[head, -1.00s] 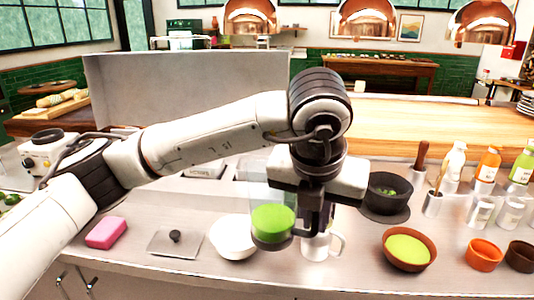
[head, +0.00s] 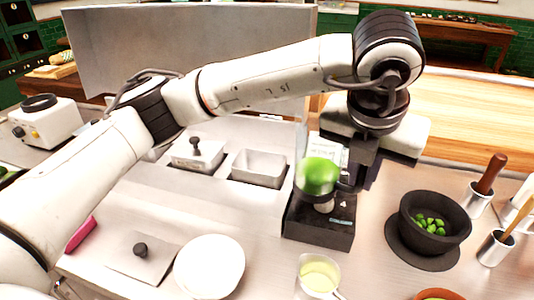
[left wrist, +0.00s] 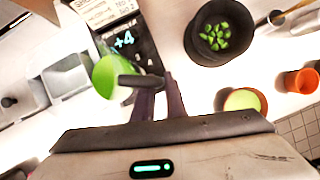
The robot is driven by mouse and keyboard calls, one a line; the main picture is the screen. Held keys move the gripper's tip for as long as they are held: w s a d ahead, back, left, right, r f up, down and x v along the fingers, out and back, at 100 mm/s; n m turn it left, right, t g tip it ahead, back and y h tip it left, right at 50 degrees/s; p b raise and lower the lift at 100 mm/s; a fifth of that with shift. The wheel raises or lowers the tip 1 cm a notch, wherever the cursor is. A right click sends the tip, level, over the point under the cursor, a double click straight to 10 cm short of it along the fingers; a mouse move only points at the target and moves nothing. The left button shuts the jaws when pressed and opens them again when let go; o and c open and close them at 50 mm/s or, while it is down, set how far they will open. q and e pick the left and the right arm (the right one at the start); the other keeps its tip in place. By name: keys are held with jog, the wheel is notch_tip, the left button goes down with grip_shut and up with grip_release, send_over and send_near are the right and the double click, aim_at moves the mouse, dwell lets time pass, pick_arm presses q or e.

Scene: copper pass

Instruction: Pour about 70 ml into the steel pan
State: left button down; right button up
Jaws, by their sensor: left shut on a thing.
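My left gripper (head: 330,190) is shut on a clear vessel with green liquid (head: 319,174). It holds the vessel over or on a black scale (head: 318,232); I cannot tell whether they touch. The vessel also shows in the left wrist view (left wrist: 104,77), partly behind a dark finger. An open rectangular steel pan (head: 259,180) is set in the counter, left of the vessel. Its inside looks empty. My right gripper is not in view.
A lidded steel insert (head: 197,158) is left of the pan. A jug (head: 318,272) with pale liquid, a white bowl (head: 210,266) and a flat lid (head: 143,258) are in front. A dark mortar (head: 434,222) with green pieces stands right. An upright panel (head: 190,60) stands behind.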

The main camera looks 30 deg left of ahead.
aim_at(344, 150)
pick_arm(q)
jog(key=shift+s+r, duration=0.15)
jog(key=shift+s, duration=0.05)
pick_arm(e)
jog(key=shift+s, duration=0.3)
pick_arm(q)
jog(key=shift+w+a+r, duration=0.1)
jog(key=a+r+h, duration=0.1)
jog(key=h, duration=0.1)
jog(key=a+r+n+h+p, duration=0.1)
jog(key=a+h, duration=0.1)
jog(key=w+a+r+g+h+p, duration=0.1)
jog(key=a+r+h, duration=0.1)
jog(key=shift+w, duration=0.1)
jog(key=shift+w+a+r+n+h, duration=0.1)
jog(key=shift+a+r+n+h, duration=0.15)
jog(key=shift+a+h, duration=0.3)
jog(key=shift+w+a+r+n+h, duration=0.15)
jog(key=shift+a+n+h, duration=0.1)
jog(key=shift+a+h, duration=0.3)
jog(key=shift+w+a+r+n+g+h, duration=0.15)
jog(key=shift+a+r+h, duration=0.25)
jog(key=shift+h, duration=0.35)
jog(key=shift+a+r+n+g+h, duration=0.15)
jog(key=shift+a+h, duration=0.3)
jog(key=shift+h, duration=0.3)
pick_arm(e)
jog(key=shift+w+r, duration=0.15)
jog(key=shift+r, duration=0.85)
